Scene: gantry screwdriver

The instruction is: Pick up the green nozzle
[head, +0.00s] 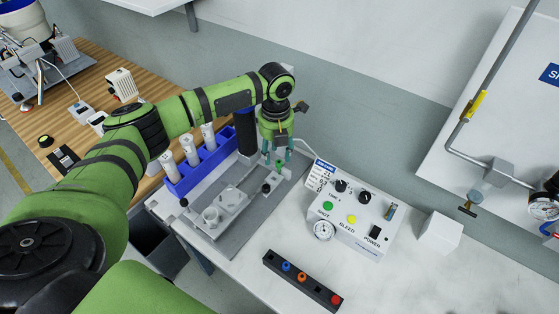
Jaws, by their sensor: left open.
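My left gripper (276,156) hangs fingers-down over the grey fixture plate, with its teal fingers apart. A small green piece, apparently the green nozzle (279,164), shows low between the fingertips, above or on a dark post at the fixture's right end. It is too small to tell whether a finger touches it. A black rack (323,293) at the front holds a blue nozzle (286,267), an orange nozzle (302,277) and a red nozzle (336,299). My right gripper is not in view.
A blue holder (203,170) with white cylinders stands left. A white cube (439,236) lies farther right. The white table front right is clear.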

